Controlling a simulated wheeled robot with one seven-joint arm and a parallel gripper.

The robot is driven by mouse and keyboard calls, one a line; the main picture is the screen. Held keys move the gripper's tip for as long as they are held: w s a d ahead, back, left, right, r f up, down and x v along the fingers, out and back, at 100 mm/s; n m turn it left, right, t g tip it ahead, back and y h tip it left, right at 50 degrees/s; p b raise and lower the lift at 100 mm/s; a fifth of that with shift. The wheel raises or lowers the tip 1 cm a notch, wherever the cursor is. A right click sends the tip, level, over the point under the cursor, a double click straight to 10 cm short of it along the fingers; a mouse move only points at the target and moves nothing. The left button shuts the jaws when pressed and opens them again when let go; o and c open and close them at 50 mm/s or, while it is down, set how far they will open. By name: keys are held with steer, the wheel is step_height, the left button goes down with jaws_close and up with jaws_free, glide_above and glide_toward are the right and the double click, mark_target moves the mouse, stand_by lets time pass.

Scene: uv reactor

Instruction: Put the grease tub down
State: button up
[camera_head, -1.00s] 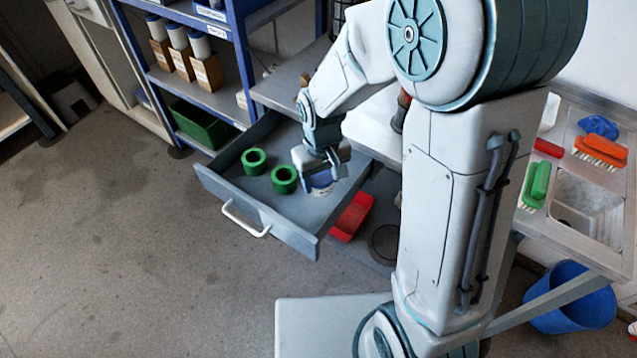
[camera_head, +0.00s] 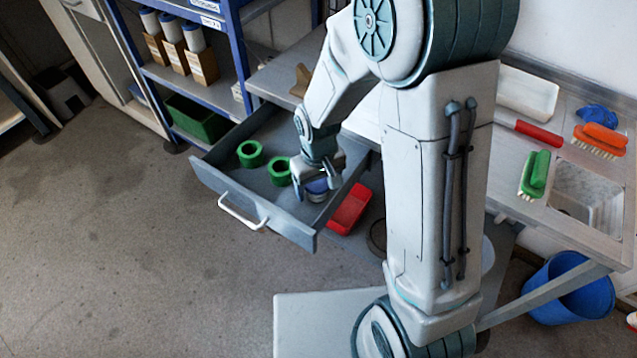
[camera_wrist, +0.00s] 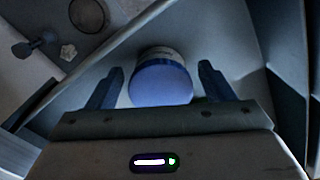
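The grease tub (camera_head: 317,189) is a short white tub with a blue lid. It appears to stand on the floor of the open grey drawer (camera_head: 267,214), near the drawer's right side. In the wrist view the tub (camera_wrist: 160,80) sits between the two fingers, with a visible gap on each side. My gripper (camera_head: 316,188) is open and points down over the tub; its fingers also show in the wrist view (camera_wrist: 159,86). The gripper partly hides the tub in the head view.
Two green rings (camera_head: 250,154) (camera_head: 279,171) lie in the drawer left of the tub. A red bin (camera_head: 349,209) is below the drawer's right side. A blue shelf rack (camera_head: 240,60) stands behind. The drawer's front left is clear.

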mark_target(319, 184)
steer(key=shift+r, duration=0.1)
step_height(319, 184, up, 12)
steer(key=p, duration=0.2)
steer(key=s+d+r+m+t, duration=0.2)
steer(key=s+d+r+m, duration=0.2)
steer(key=s+d+r, duration=0.4)
steer(key=s+d, duration=0.3)
steer(key=shift+s, duration=0.25)
steer(key=shift+d, duration=0.1)
